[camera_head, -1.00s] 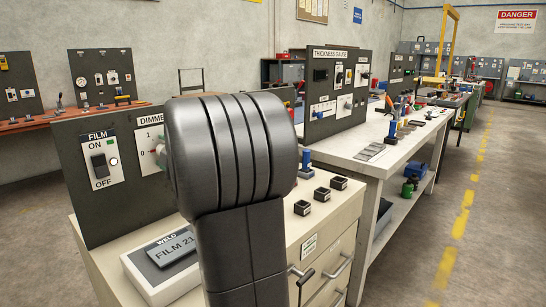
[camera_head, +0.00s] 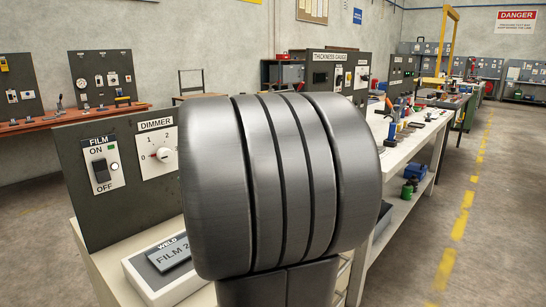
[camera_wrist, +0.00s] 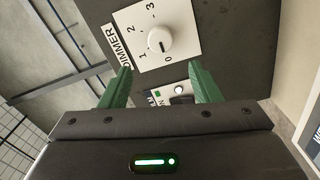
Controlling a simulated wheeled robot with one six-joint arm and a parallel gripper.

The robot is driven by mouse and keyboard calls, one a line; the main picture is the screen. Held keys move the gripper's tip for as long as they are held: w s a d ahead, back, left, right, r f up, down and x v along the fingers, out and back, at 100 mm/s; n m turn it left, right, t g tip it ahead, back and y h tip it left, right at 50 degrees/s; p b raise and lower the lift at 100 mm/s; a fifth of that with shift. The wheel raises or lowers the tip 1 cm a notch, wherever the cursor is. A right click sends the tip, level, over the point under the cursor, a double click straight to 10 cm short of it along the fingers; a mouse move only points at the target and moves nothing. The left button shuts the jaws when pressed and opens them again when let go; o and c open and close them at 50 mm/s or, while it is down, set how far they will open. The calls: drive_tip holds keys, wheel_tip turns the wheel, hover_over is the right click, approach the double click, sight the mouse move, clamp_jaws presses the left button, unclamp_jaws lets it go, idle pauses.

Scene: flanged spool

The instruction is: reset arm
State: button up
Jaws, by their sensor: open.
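My gripper (camera_wrist: 158,88) shows in the wrist view with its two green fingers apart and nothing between them. Beyond the fingertips is the dimmer knob (camera_wrist: 159,39) on its white plate, apart from the fingers as far as I can tell. The film switch plate (camera_wrist: 178,97) shows partly between the fingers. In the head view my arm fills the middle and hides my gripper. The dimmer dial (camera_head: 162,155) and the film switch (camera_head: 101,170) stand on the dark panel (camera_head: 75,196) left of my arm.
The thickness gauge panel (camera_head: 323,75) stands on the white bench (camera_head: 415,150) behind my arm. The floor (camera_head: 500,200) to the right is clear.

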sight(167, 153)
drive_tip(key=b+x, duration=0.1)
drive_tip(key=x, duration=1.1)
drive_tip(key=shift+a+f, duration=0.1)
drive_tip(key=shift+r+m+p, duration=0.25)
drive_tip(key=shift+m+p, duration=0.15)
drive_tip(key=shift+p, duration=0.4)
drive_tip(key=shift+s+d+r+m+p, duration=0.15)
drive_tip(key=shift+d+m+p, duration=0.1)
drive_tip(key=shift+m+p, duration=0.5)
drive_tip(key=m+p, duration=0.5)
drive_tip(key=p, duration=0.2)
drive_tip(key=shift+p, duration=0.4)
drive_tip(key=m+p, duration=0.4)
drive_tip(key=p, duration=0.5)
drive_tip(key=shift+d+m, duration=0.1)
drive_tip(key=shift+m, duration=0.25)
drive_tip(key=v, duration=0.2)
drive_tip(key=b+v, duration=0.1)
drive_tip(key=shift+s+d+f, duration=0.15)
drive_tip(key=shift+d+f, duration=0.1)
drive_tip(key=shift+d, duration=0.1)
drive_tip(key=shift+s+d, duration=0.5)
drive_tip(key=shift+d, duration=0.1)
